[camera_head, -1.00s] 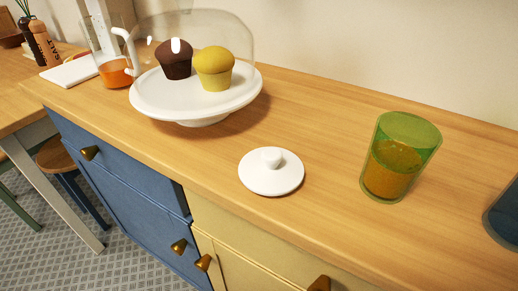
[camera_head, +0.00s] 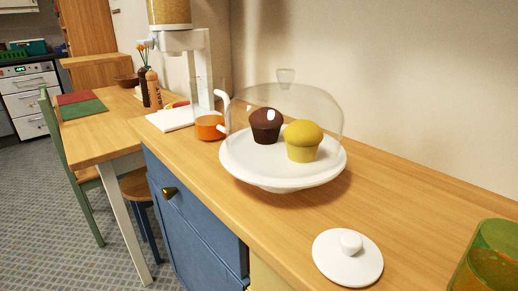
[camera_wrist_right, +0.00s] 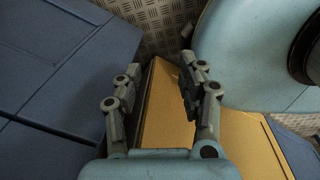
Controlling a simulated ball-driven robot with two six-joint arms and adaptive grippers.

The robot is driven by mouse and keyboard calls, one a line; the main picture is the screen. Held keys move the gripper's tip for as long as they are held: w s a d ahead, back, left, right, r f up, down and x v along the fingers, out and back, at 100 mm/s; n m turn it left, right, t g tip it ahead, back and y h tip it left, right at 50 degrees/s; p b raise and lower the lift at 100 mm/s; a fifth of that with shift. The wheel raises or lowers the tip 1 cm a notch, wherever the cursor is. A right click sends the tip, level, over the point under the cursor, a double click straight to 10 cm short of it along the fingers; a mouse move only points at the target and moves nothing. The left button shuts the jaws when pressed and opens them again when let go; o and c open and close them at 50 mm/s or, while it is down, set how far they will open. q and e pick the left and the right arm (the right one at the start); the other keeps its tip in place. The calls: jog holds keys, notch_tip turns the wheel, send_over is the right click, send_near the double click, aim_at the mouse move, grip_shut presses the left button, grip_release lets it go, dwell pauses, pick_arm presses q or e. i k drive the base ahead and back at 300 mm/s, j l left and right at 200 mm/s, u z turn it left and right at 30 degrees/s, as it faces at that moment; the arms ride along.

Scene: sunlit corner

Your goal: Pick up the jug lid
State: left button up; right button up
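The white round jug lid (camera_head: 347,257) with a small knob lies flat, knob up, on the wooden counter at the lower right of the head view. A clear jug (camera_head: 209,122) with a white handle and orange liquid stands farther back on the counter, behind the cake stand. My right gripper (camera_wrist_right: 160,78) shows in the right wrist view, its two fingers spread apart with nothing between them. It is over the floor and cabinet fronts, and the lid is not in that view. My left gripper is in neither view.
A white cake stand (camera_head: 240,168) with a glass dome (camera_head: 330,105) holds a brown muffin (camera_head: 266,126) and a yellow muffin (camera_head: 303,141), just behind the lid. A green glass (camera_head: 490,262) stands at the right edge. Bare counter lies around the lid.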

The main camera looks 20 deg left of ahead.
aim_at(346, 257)
jog(key=k+u, duration=0.4)
jog(key=k, duration=0.2)
jog(key=k+u, duration=0.15)
jog(key=u, duration=0.25)
jog(key=k+u, duration=0.15)
jog(key=u, duration=0.25)
